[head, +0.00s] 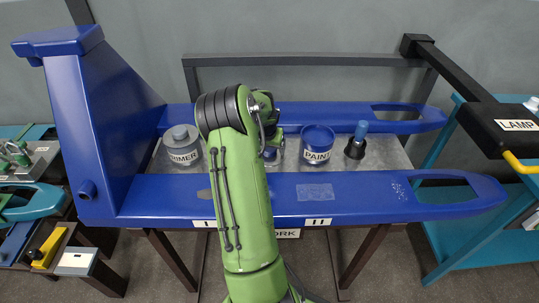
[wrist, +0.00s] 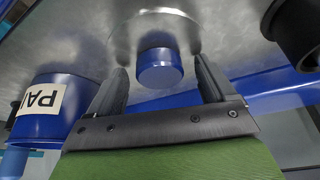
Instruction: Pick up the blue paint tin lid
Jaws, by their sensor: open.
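A blue tin (head: 317,145) with a white PAINT label stands on the grey metal surface, just right of my arm in the head view. In the wrist view a short blue round knob (wrist: 159,68) stands out from a shiny round metal piece (wrist: 150,25). My gripper (wrist: 160,75) is open, with one finger on each side of the knob and visible gaps between. In the head view my arm hides most of the gripper and this spot; a bit of blue (head: 270,154) shows beside the arm.
A grey tin (head: 183,147) labelled PRIMER stands left of my arm. A black holder with a blue top (head: 356,143) stands right of the PAINT tin. Long blue beams (head: 400,190) border the surface front and back. A black LAMP arm (head: 490,115) hangs at right.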

